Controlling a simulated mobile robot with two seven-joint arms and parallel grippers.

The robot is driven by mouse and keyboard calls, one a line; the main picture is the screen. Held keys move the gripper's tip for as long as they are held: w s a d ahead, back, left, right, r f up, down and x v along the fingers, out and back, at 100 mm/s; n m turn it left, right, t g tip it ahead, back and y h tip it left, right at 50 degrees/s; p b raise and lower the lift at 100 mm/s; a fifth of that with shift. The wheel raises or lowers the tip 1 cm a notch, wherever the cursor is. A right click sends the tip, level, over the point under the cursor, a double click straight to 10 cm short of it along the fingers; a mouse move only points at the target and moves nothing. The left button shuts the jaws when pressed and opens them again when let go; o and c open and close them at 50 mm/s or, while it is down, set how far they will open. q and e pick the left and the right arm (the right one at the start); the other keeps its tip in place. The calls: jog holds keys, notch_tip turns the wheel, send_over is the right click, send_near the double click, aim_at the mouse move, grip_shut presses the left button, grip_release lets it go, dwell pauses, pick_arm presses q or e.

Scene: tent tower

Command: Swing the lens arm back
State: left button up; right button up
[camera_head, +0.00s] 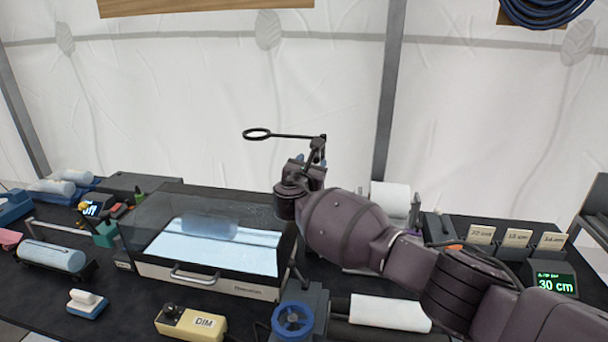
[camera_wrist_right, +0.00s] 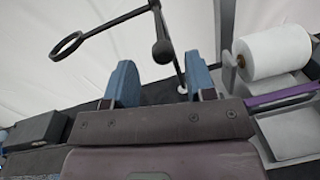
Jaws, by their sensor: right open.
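The lens arm (camera_head: 290,136) is a thin black rod with a round lens ring (camera_head: 257,134) at its left end. It reaches out left over the glass-covered light box (camera_head: 208,282). In the right wrist view the ring (camera_wrist_right: 67,46) is at upper left, and a dark knob (camera_wrist_right: 163,51) hangs from the rod's joint beside a thin pole. My right gripper (camera_head: 315,160) is just below the joint end of the rod. In the wrist view its two blue fingers (camera_wrist_right: 161,82) are apart, with the knob showing between and beyond them; contact cannot be told. My left gripper is out of view.
A white roll (camera_head: 391,198) stands behind my right arm, also seen in the wrist view (camera_wrist_right: 272,52). A yellow DIM box (camera_head: 190,323), a blue wheel (camera_head: 293,320) and a white roll (camera_head: 390,312) are at the front. A 30 cm display (camera_head: 556,284) is at right.

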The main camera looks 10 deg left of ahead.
jog(key=s+a, duration=0.1)
jog(key=s, duration=0.6)
jog(key=shift+a, duration=0.15)
